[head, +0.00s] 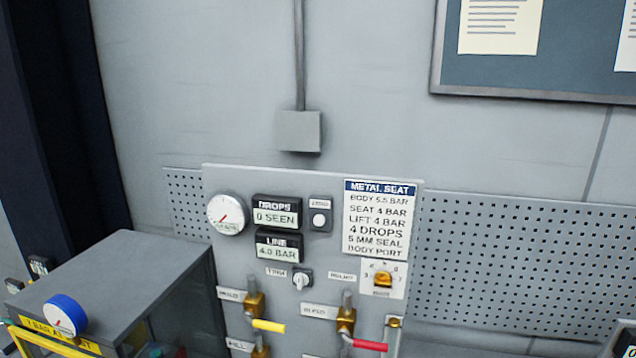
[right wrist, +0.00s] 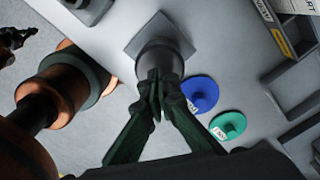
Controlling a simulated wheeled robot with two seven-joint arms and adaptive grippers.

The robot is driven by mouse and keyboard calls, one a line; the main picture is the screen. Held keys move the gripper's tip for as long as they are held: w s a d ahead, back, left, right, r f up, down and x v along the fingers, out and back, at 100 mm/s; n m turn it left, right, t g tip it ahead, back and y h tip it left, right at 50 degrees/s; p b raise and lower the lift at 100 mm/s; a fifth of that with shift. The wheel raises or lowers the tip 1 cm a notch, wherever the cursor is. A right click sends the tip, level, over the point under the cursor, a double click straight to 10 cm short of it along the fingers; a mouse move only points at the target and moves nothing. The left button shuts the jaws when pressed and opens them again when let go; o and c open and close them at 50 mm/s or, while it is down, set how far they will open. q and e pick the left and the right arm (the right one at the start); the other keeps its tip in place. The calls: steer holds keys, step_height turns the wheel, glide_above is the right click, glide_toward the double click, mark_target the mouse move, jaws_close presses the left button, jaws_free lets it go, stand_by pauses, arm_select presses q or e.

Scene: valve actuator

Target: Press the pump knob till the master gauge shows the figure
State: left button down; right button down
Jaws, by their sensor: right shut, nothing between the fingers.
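In the right wrist view my right gripper (right wrist: 157,88) is shut and empty. Its fingertips overlap the end of a dark grey round knob (right wrist: 166,52) on a square base, likely the pump knob; I cannot tell whether they touch it. In the head view a round white gauge (head: 228,213) with a red needle is on the grey panel; its figures are too small to read. Beside it, the line display (head: 279,247) reads 4.0 BAR and the drops display (head: 276,213) reads 0 SEEN. My left gripper is not in view.
A METAL SEAT sign (head: 379,218) lists values. Valves with a yellow handle (head: 269,326) and a red handle (head: 370,345) stick out below. A blue-rimmed gauge (head: 65,315) is at lower left. In the wrist view, blue (right wrist: 201,94) and green (right wrist: 228,126) discs lie right of the gripper.

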steer(key=shift+f+b, duration=1.35)
steer(key=shift+f, duration=0.2)
steer(key=shift+r+p, duration=0.5)
steer(key=shift+r, duration=1.15)
steer(key=shift+r+p, duration=1.1)
steer(key=shift+r, duration=1.45)
steer(key=shift+f, duration=0.1)
